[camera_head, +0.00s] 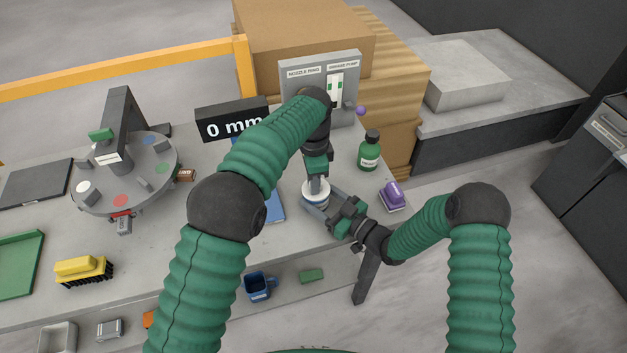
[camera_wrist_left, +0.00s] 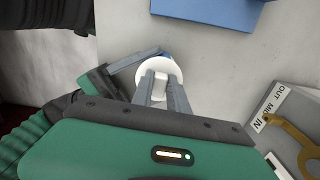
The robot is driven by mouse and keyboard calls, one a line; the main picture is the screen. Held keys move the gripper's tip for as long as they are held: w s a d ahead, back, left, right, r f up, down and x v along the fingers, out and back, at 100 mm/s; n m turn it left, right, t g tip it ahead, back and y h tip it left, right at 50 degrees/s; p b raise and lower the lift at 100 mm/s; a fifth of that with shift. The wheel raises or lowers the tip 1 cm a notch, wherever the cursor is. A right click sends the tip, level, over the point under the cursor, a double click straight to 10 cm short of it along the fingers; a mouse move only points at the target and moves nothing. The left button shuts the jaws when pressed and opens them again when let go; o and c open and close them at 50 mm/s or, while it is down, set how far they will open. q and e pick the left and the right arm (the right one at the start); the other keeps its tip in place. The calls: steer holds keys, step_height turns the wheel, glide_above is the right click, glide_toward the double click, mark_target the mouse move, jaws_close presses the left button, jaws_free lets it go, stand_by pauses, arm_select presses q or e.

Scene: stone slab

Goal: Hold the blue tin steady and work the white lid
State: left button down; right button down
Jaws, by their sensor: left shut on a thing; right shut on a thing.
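The white lid (camera_head: 308,188) is a round disc on top of the blue tin, near the front right of the stone slab. My left gripper (camera_head: 318,188) comes down from above and is shut on the lid; in the left wrist view its fingers (camera_wrist_left: 161,90) close on a raised block at the middle of the white lid (camera_wrist_left: 143,69). My right gripper (camera_head: 318,207) comes in low from the right and is shut on the blue tin. Most of the tin is hidden under the lid and behind the fingers. The lid and tin look upright.
A green bottle (camera_head: 370,152) and a purple-topped block (camera_head: 393,196) stand to the right. A round turntable (camera_head: 150,185) is at left. A blue pad (camera_head: 275,207) lies beside the tin.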

arm_select(q)
steer(key=c, duration=2)
jaws_free()
jaws_close()
steer(key=shift+r, duration=0.1)
steer(key=shift+r, duration=3.95)
arm_select(e)
steer(key=shift+c, duration=1.4)
jaws_free()
arm_select(q)
steer(key=shift+d, duration=0.1)
arm_select(e)
steer(key=v, duration=1.2)
steer(key=shift+w, duration=0.15)
